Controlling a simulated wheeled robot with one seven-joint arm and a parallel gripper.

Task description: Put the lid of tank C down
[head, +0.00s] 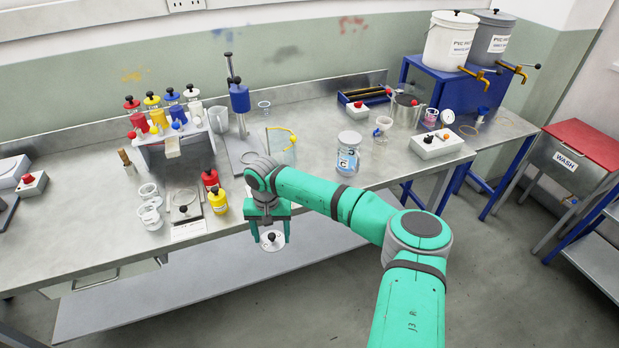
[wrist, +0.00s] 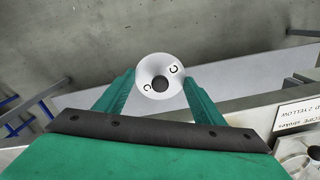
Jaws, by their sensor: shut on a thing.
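The lid (head: 273,246) is a pale round disc with a black knob. In the wrist view the lid (wrist: 172,72) shows the letter C twice on its top and the dark knob at its middle. My gripper (head: 269,232) is shut on the lid, its green fingers on either side. It holds the lid in the air off the bench's front edge, with the lower shelf and floor seen beneath. I cannot tell which vessel is tank C.
A labelled jar (head: 347,160) stands to the right. The bench front (head: 95,240) is bare at left.

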